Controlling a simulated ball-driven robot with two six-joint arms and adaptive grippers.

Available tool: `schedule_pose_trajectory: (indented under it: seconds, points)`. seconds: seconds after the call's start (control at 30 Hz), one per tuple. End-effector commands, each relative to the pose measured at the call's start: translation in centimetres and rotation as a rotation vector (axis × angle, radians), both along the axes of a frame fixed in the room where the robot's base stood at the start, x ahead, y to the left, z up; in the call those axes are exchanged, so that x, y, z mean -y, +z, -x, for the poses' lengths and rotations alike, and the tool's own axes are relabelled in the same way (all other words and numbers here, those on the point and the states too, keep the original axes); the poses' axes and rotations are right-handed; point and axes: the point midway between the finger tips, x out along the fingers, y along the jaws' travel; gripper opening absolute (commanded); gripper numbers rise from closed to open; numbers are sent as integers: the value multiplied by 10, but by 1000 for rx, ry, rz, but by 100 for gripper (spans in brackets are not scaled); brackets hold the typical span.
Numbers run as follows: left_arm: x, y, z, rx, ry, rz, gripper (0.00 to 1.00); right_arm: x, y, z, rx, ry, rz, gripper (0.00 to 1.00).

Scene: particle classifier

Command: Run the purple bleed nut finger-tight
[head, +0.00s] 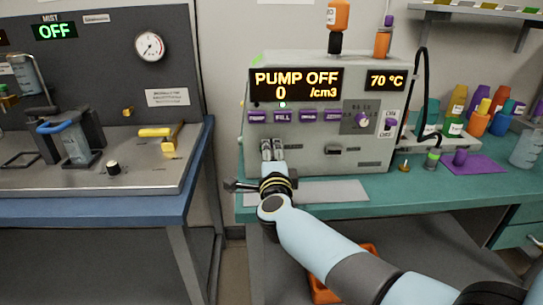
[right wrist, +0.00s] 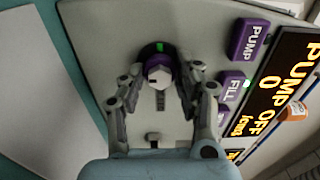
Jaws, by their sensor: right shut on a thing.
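The purple bleed nut (right wrist: 148,58) shows in the right wrist view on the pale front panel of the machine. It has a green mark at its top edge and a pale faceted end facing the camera. My right gripper (right wrist: 160,78) has one finger on each side of it and is shut on it. In the head view my right gripper (head: 271,150) is at the lower left of the machine's front and hides the nut. My left gripper is not in view.
The machine (head: 300,158) reads PUMP OFF and 70 °C, with purple PUMP and FILL buttons (head: 282,117) close to the gripper. A grey mat (head: 335,192) lies on the teal bench before it. Coloured bottles (head: 478,122) crowd the right; a blue bench (head: 90,208) stands left.

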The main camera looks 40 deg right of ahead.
Motion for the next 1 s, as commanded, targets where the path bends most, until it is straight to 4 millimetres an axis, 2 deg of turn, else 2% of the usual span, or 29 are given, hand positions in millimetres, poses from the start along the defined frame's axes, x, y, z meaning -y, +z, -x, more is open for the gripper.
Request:
schedule_pose_trajectory:
  seconds: [0.03, 0.57, 0.6, 0.7, 0.77, 1.0]
  points:
    - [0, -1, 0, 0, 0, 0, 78, -1, -5, 2, -3, 1, -12, 0]
    - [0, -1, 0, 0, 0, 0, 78, -1, -6, 3, 5, 1, -30, 0]
    - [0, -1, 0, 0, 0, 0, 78, -1, -6, 3, 5, 1, -29, 38]
    - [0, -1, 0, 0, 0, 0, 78, -1, -5, 2, 6, 1, -28, 51]
    - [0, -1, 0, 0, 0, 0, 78, -1, -4, 2, 7, 1, -27, 55]
    - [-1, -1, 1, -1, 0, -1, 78, -1, -2, 2, 10, 0, -26, 55]
